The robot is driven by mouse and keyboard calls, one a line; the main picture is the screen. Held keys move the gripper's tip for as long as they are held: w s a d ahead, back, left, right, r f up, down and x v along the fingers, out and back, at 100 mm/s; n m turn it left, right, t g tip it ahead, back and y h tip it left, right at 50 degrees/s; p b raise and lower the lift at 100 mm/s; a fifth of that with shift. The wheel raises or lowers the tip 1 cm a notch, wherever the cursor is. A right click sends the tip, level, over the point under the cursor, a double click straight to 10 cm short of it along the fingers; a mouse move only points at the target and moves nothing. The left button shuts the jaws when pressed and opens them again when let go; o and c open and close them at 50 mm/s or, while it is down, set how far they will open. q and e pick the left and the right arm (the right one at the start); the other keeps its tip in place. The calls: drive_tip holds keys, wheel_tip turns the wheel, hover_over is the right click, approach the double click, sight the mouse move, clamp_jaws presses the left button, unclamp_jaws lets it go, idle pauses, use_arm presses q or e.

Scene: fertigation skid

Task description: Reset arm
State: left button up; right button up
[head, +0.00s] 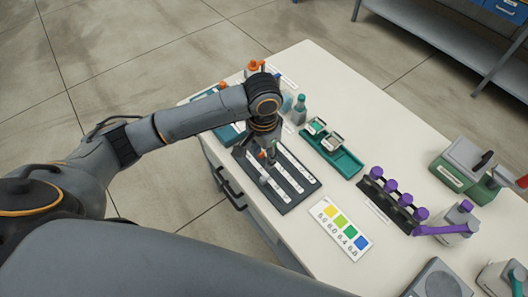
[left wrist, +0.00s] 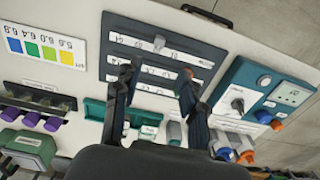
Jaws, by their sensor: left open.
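My left gripper (head: 266,156) hangs over the dark board with white labelled strips (head: 300,185). In the left wrist view its two fingers (left wrist: 158,82) are spread apart in front of the board (left wrist: 205,60), with nothing seen held between them. A small grey peg (left wrist: 159,43) stands on the board beyond the fingertips; it also shows in the head view (head: 264,181). A small orange-red piece (left wrist: 187,73) shows beside the right-hand finger; I cannot tell whether they touch. My right gripper is in neither view.
A teal tray (head: 350,164) lies right of the board, with bottles (head: 299,109) behind it. A rack with purple-capped vials (head: 399,213) and a colour chart (head: 341,229) are nearer. A blue-teal panel (left wrist: 240,82) is partly hidden by my arm in the head view. A drawer handle (head: 228,188) sticks out.

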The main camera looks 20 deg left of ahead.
use_arm(q)
drive_tip(key=s+d+f+t+h, duration=0.2)
drive_tip(key=s+d+f+h, duration=0.1)
drive_tip(key=s+d, duration=0.45)
drive_tip(key=s+a+n+t+y, duration=0.2)
drive_tip(key=s+a+n+y, duration=0.15)
drive_tip(key=s+a, duration=0.8)
wheel_tip(320, 180, down, 30)
drive_tip(key=s+g+b, duration=0.1)
drive_tip(key=g+b, duration=0.1)
drive_tip(key=s+a+f+g+b, duration=0.1)
drive_tip(key=s+a+f, duration=0.2)
drive_tip(key=s+f, duration=1.3)
drive_tip(key=shift+s+a, duration=0.15)
drive_tip(key=shift+s, duration=0.1)
drive_tip(key=shift+f+h, duration=0.1)
drive_tip(key=shift+h, duration=0.15)
idle(0.6)
